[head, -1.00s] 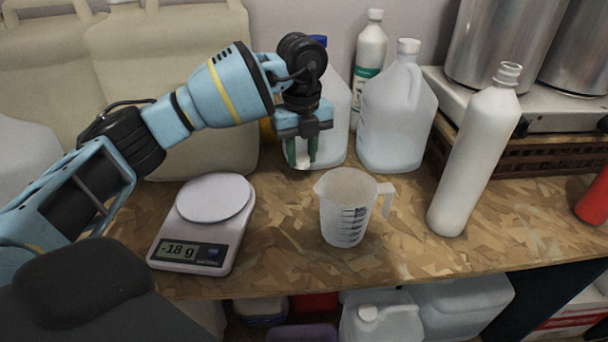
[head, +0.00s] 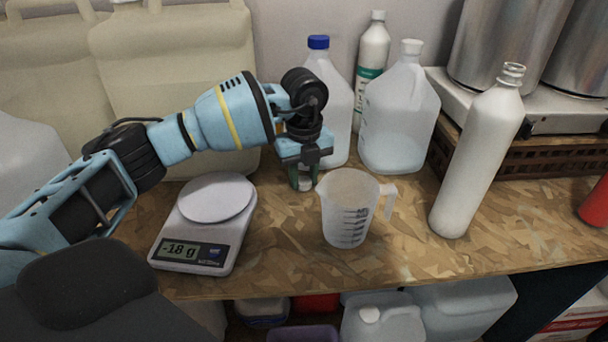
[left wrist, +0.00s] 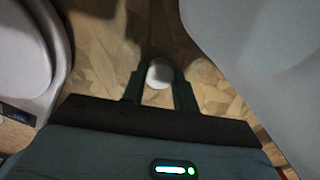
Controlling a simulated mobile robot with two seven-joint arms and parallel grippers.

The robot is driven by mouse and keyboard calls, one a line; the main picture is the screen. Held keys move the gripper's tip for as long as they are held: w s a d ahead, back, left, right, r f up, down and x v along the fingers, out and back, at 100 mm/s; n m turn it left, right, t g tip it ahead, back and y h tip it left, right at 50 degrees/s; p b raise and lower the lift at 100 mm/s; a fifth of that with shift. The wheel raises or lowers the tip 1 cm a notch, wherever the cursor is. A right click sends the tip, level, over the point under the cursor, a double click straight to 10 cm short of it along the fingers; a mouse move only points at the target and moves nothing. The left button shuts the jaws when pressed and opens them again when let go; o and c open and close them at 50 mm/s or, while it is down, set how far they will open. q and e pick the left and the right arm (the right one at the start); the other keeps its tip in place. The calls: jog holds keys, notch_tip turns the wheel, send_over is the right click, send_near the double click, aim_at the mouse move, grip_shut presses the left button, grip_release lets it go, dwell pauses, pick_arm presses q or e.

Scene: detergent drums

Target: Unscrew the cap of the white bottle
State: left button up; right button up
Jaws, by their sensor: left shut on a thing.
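The white bottle (head: 478,155) stands on the right of the bench, in front of the wooden crate. Its threaded neck (head: 511,75) is bare, with no cap on it. My left gripper (head: 305,183) points down between the scale and the measuring jug, well to the left of the bottle. It is shut on a small white cap (left wrist: 159,73), which shows between the two green fingers in the left wrist view. The cap is at or just above the bench top; I cannot tell if it touches. My right gripper is not in view.
Behind stand a blue-capped jug (head: 337,95), a white-capped jug (head: 398,115) and a green-labelled bottle (head: 372,55). The bench front is clear.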

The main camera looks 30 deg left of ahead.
aim_at(304, 180)
pick_arm(q)
jog(key=shift+f, duration=0.1)
jog(key=o, duration=1.1)
jog(key=shift+f, duration=0.1)
notch_tip(304, 180, up, 12)
jog(key=shift+r, duration=0.2)
